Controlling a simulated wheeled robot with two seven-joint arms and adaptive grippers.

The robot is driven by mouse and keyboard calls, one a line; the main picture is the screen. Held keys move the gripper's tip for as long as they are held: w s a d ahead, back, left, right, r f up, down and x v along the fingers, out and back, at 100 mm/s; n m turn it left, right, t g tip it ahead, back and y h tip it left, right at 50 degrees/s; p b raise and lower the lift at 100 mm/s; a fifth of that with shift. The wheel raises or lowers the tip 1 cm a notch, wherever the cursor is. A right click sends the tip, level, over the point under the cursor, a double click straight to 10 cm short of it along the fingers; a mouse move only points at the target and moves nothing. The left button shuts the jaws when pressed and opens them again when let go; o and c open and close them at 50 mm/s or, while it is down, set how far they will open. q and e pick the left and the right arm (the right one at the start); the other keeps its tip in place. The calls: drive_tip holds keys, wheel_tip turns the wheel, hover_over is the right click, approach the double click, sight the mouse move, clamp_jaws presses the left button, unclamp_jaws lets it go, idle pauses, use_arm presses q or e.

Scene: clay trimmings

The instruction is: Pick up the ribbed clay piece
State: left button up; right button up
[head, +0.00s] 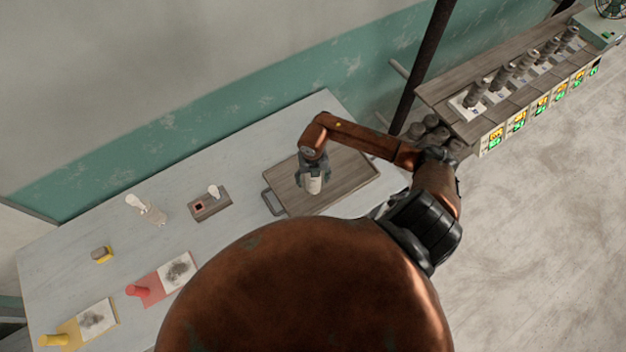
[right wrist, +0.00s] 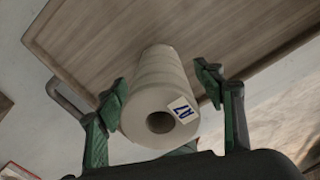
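The ribbed clay piece (head: 314,186) is a pale cylinder above the wooden tray (head: 350,168) on the table. In the right wrist view the piece (right wrist: 160,85) shows faint ribs, a round hole in its near end and a small label marked in dark blue. My right gripper (right wrist: 162,80) has its green fingers on either side of the piece, with a gap visible at the right finger. The left finger is close to it; I cannot tell whether it touches. The piece's far end is hidden. My left gripper is not in view.
A shelf (head: 450,100) with several grey stacks stands far right.

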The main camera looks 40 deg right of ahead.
clamp_jaws()
idle(0.6)
drive_tip(key=shift+r, duration=0.1)
